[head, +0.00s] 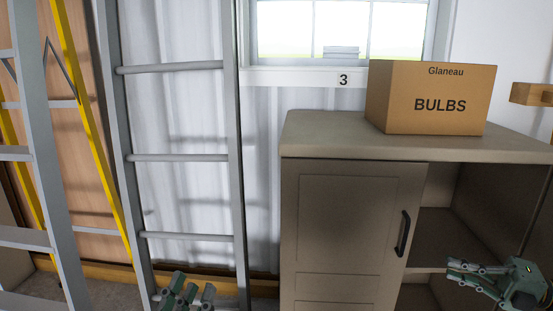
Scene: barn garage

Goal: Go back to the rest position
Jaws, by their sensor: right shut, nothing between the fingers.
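My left gripper (185,293) shows at the bottom edge, in front of the foot of the grey ladder. Only its green-grey fingers are in view and the rest is cut off, so I cannot tell whether it is open or shut. My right gripper (457,273) is at the lower right, in front of the cabinet's open shelves. Its fingers point left, and it is shut with nothing held.
A beige cabinet (300,220) with a closed door and open shelves stands at the right. A cardboard box marked BULBS (430,100) sits on its top. A grey ladder (178,158) and a yellow-sided stepladder (95,160) stand at the left. A window (340,30) is above.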

